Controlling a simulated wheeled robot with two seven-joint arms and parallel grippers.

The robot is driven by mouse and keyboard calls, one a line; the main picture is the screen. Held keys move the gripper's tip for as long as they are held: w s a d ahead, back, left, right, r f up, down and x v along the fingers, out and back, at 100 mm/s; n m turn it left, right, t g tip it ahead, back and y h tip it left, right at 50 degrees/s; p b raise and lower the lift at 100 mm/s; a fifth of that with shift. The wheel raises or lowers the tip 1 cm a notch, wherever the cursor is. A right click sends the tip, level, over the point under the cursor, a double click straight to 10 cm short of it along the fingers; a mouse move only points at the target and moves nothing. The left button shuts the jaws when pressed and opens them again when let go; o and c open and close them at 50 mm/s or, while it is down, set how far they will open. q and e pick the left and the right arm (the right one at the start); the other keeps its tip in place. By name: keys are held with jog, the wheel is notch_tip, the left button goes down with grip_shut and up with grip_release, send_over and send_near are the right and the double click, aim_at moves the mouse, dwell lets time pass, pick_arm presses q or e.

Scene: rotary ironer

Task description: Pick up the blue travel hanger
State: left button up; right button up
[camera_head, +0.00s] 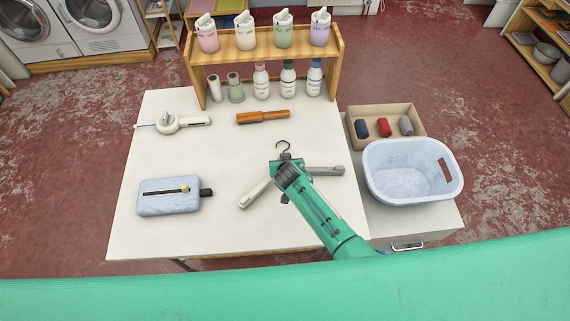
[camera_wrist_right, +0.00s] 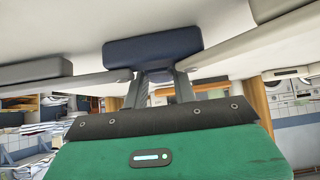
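One pale arm (camera_head: 257,192) points front left and a grey arm (camera_head: 325,170) points right. My right gripper (camera_head: 281,166) is over its middle and hides the hub in the head view. In the right wrist view the dark blue hub (camera_wrist_right: 152,48) is in front of my right gripper (camera_wrist_right: 160,82), its narrow part between the two fingers, which appear to press on it from both sides. Any lift off the table cannot be told. My left gripper is not in view.
The white table (camera_head: 215,225) also holds a light blue pouch (camera_head: 168,197), a white handled device (camera_head: 180,122) and an orange-brown rod (camera_head: 263,117). A wooden shelf (camera_head: 262,49) with bottles stands behind. At right are a pale blue basket (camera_head: 400,197) and a tray of rolls (camera_head: 409,112).

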notch_tip(320, 180, up, 10)
dwell(0.7)
notch_tip(320, 180, down, 7)
dwell(0.5)
jog(key=shift+f, duration=1.3)
jog(key=shift+f, duration=0.15)
jog(key=o, duration=0.8)
